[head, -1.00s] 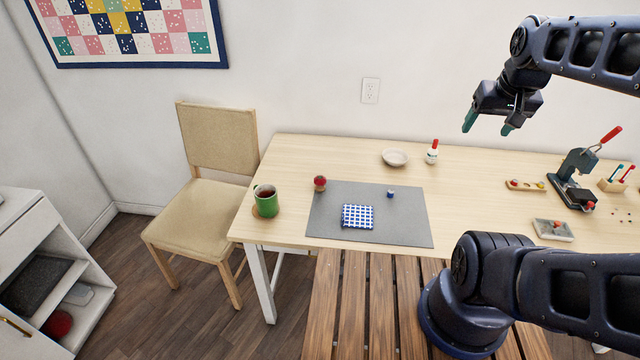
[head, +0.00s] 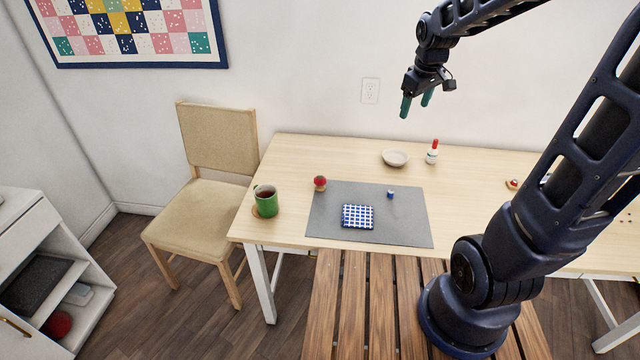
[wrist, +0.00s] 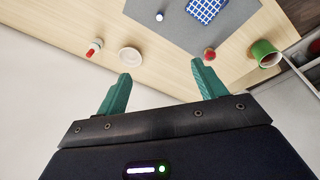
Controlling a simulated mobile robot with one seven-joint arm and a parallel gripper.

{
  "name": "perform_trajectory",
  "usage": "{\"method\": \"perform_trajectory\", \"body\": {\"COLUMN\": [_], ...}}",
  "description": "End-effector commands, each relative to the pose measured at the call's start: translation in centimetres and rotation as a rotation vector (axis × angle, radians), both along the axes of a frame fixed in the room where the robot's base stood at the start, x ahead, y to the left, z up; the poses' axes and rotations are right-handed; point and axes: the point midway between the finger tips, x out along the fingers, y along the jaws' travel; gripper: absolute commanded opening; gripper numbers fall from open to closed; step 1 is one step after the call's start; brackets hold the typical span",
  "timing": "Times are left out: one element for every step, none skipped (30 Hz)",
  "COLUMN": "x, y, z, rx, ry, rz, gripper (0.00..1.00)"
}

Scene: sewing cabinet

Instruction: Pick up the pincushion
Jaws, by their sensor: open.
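The pincushion (head: 320,182) looks like a small red dome on a wooden base. My gripper (head: 416,101) is raised high above the back of the table, up and to the right of the pincushion. Its two green fingers (wrist: 160,70) are apart with nothing between them.
A green mug (head: 266,203) stands left of the pincushion. The grey mat (head: 400,225) carries a folded blue checked cloth (head: 357,216) and a small blue spool (head: 390,194). A pale dish (head: 395,158) and a red-capped bottle (head: 432,152) stand behind. A chair (head: 205,190) is at the left.

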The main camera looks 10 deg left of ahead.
Motion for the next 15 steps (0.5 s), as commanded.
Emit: {"method": "perform_trajectory", "body": {"x": [0.9,1.4,2.0,2.5,2.9,3.5,3.9,4.3,4.9,5.2,5.6,6.0,6.3,6.6,7.0], "y": [1.1,1.8,2.7,3.3,3.9,4.9,5.6,6.2,7.2,7.9,8.6,9.6,10.3,11.0,12.0], "z": [-0.9,-1.3,-1.9,-2.4,-2.9,-3.5,-4.0,-4.6,-5.3,-5.9,-6.5,-7.3,-7.9,-8.6,-9.5], "rx": [-0.009,-0.014,-0.021,-0.026,-0.031,-0.038,-0.042,-0.048,-0.053,-0.057,-0.061,-0.068,-0.071,-0.076,-0.081], "ry": [0.012,0.018,0.024,0.030,0.036,0.040,0.044,0.050,0.057,0.061,0.068,0.073,0.077,0.082,0.089], "rz": [0.042,0.067,0.102,0.128,0.152,0.187,0.212,0.239,0.272,0.298,0.323,0.358,0.384,0.409,0.445], "gripper": [0.70,0.70,0.70,0.70,0.70,0.70,0.70,0.70,0.70,0.70,0.70,0.70,0.70,0.70,0.70]}}
